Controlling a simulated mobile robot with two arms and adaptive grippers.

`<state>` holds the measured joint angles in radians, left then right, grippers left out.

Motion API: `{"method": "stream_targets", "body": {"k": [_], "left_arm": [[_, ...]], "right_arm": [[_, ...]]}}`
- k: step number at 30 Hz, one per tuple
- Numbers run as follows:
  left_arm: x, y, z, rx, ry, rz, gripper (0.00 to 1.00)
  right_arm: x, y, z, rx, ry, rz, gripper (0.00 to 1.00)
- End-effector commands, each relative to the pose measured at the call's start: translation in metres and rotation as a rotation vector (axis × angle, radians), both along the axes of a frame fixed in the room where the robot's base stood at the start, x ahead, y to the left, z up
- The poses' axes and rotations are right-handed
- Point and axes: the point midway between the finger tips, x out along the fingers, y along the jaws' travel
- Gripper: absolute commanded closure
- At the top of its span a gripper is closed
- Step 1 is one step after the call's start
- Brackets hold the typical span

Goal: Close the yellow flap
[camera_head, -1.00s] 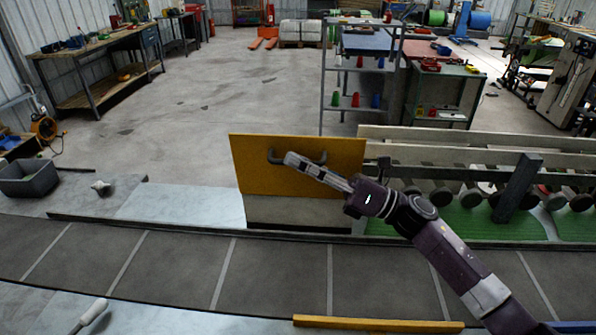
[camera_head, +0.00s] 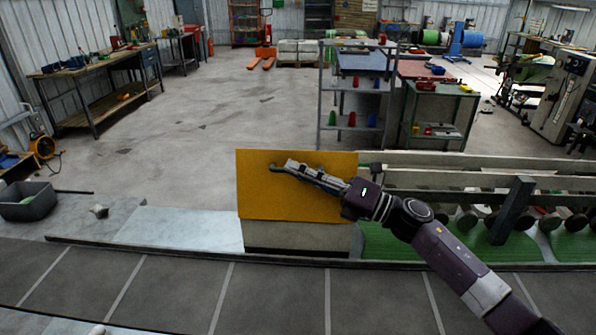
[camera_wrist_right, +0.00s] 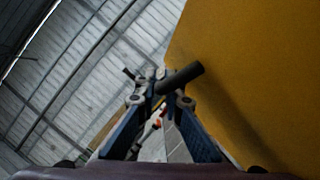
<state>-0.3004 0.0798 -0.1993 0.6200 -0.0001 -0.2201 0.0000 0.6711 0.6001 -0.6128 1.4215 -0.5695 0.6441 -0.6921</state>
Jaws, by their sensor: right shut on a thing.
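The yellow flap (camera_head: 292,205) stands upright behind the grey belt in the head view, above a pale panel. Its dark handle (camera_head: 276,169) sticks out near the top, and my right gripper hides most of it. My right gripper (camera_head: 290,166) reaches in from the right and is shut on the handle. In the right wrist view the fingers (camera_wrist_right: 163,98) close around the dark handle bar (camera_wrist_right: 182,79), with the yellow flap (camera_wrist_right: 255,70) filling the right side. My left gripper is in neither view.
The grey belt (camera_head: 170,276) with pale cross lines runs across the front. Pale rails and a dark post (camera_head: 512,210) stand right of the flap, over a green surface. A grey bin (camera_head: 27,203) sits at the left. Open floor (camera_head: 190,130) lies beyond the flap.

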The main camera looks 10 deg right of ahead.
Motion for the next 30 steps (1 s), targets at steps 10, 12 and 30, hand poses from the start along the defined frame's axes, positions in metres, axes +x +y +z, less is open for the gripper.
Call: {"method": "stream_targets", "body": {"k": [10, 12, 30], "left_arm": [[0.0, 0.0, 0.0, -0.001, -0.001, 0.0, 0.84], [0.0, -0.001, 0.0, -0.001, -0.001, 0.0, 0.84], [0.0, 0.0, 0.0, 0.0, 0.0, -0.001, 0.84]], "right_arm": [[0.0, 0.0, -0.001, -0.001, -0.001, 0.001, 0.84], [0.0, 0.0, -0.001, -0.001, -0.001, 0.001, 0.84], [-0.038, -0.068, -0.021, -0.003, 0.003, -0.003, 0.84]]}}
